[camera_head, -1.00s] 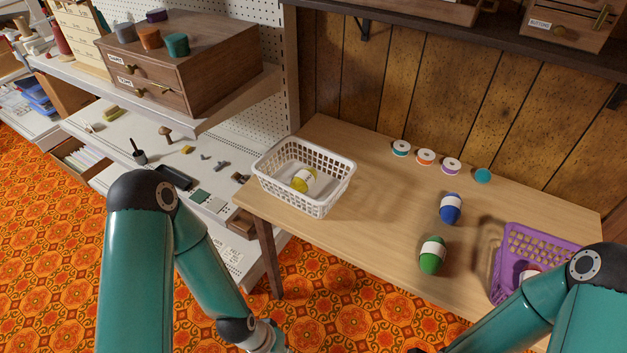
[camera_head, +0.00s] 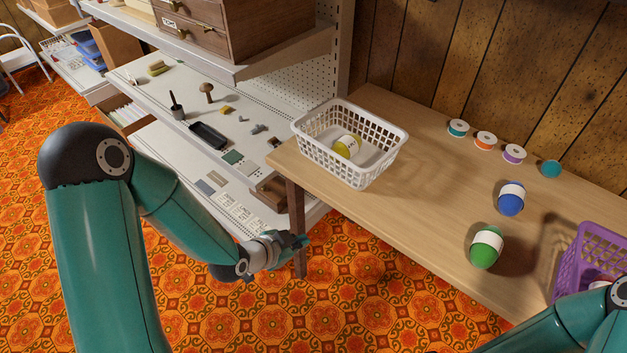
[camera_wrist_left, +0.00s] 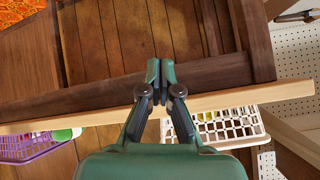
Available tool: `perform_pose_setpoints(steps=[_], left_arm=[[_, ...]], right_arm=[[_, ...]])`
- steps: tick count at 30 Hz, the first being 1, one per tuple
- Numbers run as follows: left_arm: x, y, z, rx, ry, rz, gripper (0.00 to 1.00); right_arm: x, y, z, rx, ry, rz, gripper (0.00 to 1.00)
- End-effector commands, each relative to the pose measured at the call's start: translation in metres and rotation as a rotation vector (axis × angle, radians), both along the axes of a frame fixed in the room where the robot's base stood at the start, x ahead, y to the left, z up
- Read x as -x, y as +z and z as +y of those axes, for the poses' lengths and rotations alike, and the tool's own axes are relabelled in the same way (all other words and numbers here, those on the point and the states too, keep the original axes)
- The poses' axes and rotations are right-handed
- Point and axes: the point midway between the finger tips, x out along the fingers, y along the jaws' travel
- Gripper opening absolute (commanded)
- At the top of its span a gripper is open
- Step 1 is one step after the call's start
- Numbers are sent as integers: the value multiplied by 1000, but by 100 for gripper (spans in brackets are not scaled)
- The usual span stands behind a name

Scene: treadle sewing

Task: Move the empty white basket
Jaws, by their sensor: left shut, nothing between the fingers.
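The white basket (camera_head: 352,168) stands upright on the left end of the wooden table. It is not empty: a yellow yarn ball with a white band (camera_head: 346,147) lies inside. The basket also shows in the left wrist view (camera_wrist_left: 232,127), beyond the table edge. My left gripper (camera_head: 304,241) is shut and empty, below and left of the basket, in front of the table edge and apart from the basket. Its closed fingers show in the left wrist view (camera_wrist_left: 160,73). My right arm shows at the lower right, but its gripper is out of the picture.
A blue ball (camera_head: 511,202) and a green ball (camera_head: 486,248) lie on the table (camera_head: 430,190), left of a purple basket (camera_head: 590,262). Several spools line the back. A shelf unit with a wooden drawer box (camera_head: 232,30) stands left. The table between basket and balls is clear.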

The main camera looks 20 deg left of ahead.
Motion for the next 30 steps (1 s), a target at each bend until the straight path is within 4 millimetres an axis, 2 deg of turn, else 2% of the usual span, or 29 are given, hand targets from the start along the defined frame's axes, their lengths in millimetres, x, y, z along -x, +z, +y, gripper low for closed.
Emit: perform_pose_setpoints(steps=[1, 3, 6, 10, 15, 20, 30], left_arm=[[-16, -1, 17, -109, -67, -169, 0], [-29, 25, 32, -274, -163, -382, 0], [-34, 62, 46, -512, -268, -637, 0], [-27, 98, 54, -760, -354, -863, 0], [-21, 122, 54, -921, -404, -994, 0], [-32, 127, 48, -939, -414, -1010, 0], [-93, 126, 25, -934, -413, -1006, 0]], right_arm=[[0, -41, 0, 0, 0, 0, 79], [0, -64, 0, 0, 0, 0, 79], [0, -92, 0, 0, 0, 0, 79], [0, -115, 0, 0, 0, 0, 79], [0, -124, 0, 0, 0, -1, 79], [0, -121, 0, 0, 0, -1, 79], [0, -117, 0, 0, 0, -1, 79]])
